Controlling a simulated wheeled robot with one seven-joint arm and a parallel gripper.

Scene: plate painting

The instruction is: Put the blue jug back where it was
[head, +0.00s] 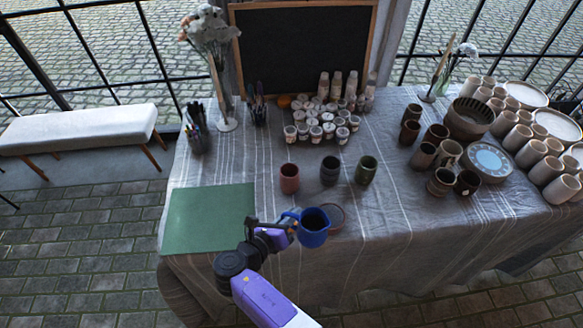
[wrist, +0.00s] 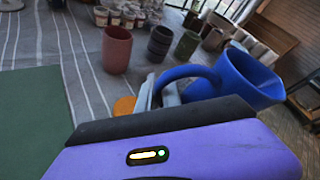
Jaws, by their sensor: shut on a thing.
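The blue jug (head: 313,228) is at the front of the table in the head view, with my gripper (head: 285,220) at its left side. In the wrist view my gripper (wrist: 160,94) is shut on the handle of the blue jug (wrist: 240,82). The jug looks upright in the head view and appears to be held above the cloth. A round reddish-brown dish (head: 333,216) is partly hidden behind the jug. A green mat (head: 208,218) lies on the table to the left of the jug.
A red cup (head: 289,178), a dark grey cup (head: 330,170) and a green cup (head: 366,169) stand in a row behind the jug. Small paint pots (head: 315,134) crowd farther back. Brown cups and plates (head: 487,161) fill the right side. Cloth right of the jug is clear.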

